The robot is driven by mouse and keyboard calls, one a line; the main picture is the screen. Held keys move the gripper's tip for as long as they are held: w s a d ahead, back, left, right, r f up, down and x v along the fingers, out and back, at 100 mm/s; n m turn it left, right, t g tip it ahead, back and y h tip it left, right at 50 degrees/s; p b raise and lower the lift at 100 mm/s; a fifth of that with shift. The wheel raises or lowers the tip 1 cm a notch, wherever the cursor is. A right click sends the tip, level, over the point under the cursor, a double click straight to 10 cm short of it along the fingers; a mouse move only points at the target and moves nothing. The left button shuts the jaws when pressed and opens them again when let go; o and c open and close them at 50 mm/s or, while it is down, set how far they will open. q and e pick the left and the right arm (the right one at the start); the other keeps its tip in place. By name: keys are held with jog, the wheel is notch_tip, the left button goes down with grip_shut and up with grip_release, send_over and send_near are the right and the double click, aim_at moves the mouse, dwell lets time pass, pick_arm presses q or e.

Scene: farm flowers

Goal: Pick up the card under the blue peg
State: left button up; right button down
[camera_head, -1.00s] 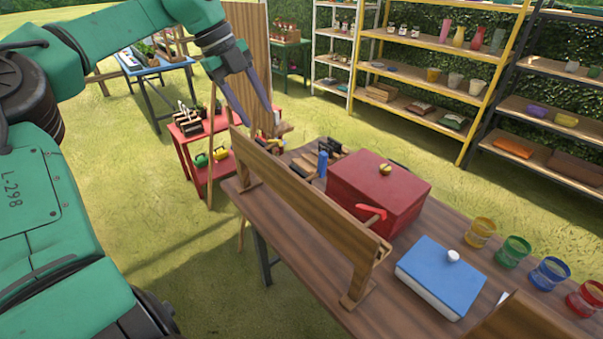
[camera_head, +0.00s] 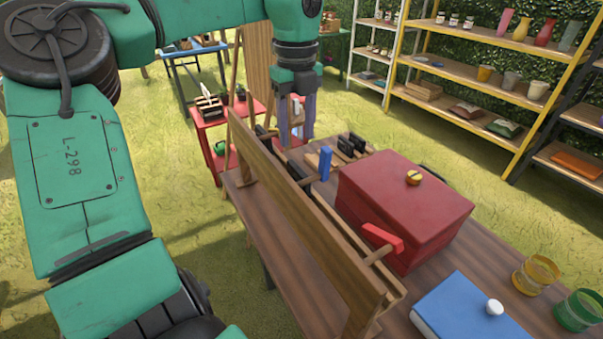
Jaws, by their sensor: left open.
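A blue peg (camera_head: 325,163) sticks up on the far side of a long upright wooden board (camera_head: 300,215) on the brown table. A red peg (camera_head: 383,237) sticks out nearer me. No card can be made out under the blue peg; the board hides the space below it. My left gripper (camera_head: 296,138) points down with its fingers apart, beyond the far end of the board, up and left of the blue peg. Something small and pale shows between the fingers; I cannot tell what it is or whether it lies behind them. My right gripper is not in view.
A red box (camera_head: 405,195) with a round knob stands right of the board. A blue-lidded box (camera_head: 468,312) and glass jars (camera_head: 537,273) are nearer. Dark-handled tools (camera_head: 352,146) lie at the table's far end. A red stand (camera_head: 204,140) is beyond.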

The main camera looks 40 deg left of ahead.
aim_at(298, 169)
pick_arm(q)
notch_tip(298, 169, down, 8)
jog(key=shift+d+f+p, duration=0.1)
jog(key=shift+d+p, duration=0.05)
jog(key=shift+p, duration=0.9)
jog(key=shift+w+f, duration=0.1)
jog(key=shift+f, duration=0.05)
grip_shut()
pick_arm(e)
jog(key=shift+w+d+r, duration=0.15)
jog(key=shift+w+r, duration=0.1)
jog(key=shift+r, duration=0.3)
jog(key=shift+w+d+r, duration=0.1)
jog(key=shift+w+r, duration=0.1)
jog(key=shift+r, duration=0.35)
